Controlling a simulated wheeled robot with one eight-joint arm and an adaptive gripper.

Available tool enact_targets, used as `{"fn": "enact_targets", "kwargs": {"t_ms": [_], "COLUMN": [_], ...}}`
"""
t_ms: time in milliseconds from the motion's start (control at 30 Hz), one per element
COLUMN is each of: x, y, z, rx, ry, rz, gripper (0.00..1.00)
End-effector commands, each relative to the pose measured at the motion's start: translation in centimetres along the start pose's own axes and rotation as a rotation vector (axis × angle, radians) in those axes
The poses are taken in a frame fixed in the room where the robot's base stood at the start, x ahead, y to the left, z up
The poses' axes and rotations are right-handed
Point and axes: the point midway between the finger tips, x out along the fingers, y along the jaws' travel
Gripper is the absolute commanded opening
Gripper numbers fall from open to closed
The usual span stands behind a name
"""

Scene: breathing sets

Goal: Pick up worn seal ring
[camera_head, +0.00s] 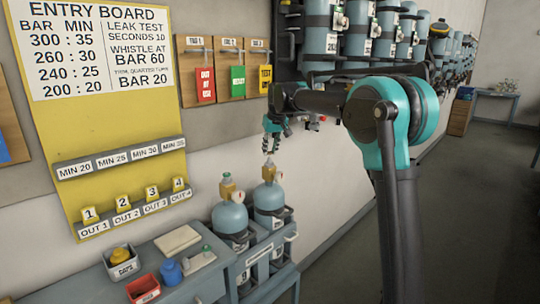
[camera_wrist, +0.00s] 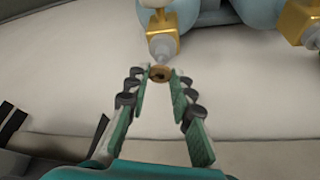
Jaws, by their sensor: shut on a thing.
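The worn seal ring (camera_wrist: 159,73) is a small brownish-gold ring between my fingertips in the wrist view. My gripper (camera_wrist: 158,76) is shut on it, with the fingers converging at their tips. Just beyond the ring is the grey outlet (camera_wrist: 163,46) of a brass cylinder valve (camera_wrist: 162,22); I cannot tell whether the ring touches it. In the head view my gripper (camera_head: 270,147) points down above the right-hand blue cylinder (camera_head: 269,197). The ring is too small to make out there.
A second blue cylinder (camera_head: 230,217) stands to the left in the same rack. The bench (camera_head: 190,285) holds a tray with a yellow item (camera_head: 122,262), a red bin (camera_head: 143,289) and a blue pot (camera_head: 170,271). The yellow entry board (camera_head: 110,110) is on the wall.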

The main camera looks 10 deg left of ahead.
Motion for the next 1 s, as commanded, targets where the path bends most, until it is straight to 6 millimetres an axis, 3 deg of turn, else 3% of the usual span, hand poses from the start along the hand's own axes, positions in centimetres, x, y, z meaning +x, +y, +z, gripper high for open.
{"fn": "enact_targets", "kwargs": {"t_ms": [500,700,1000], "x": [-12.6,-15.3,-17.1], "y": [0.0,0.0,0.0], "z": [-5.2,-6.4,-7.1], "rx": [0.0,0.0,0.0], "ry": [0.0,0.0,0.0], "rz": [0.0,0.0,0.0], "gripper": [0.15,0.15,0.15]}}
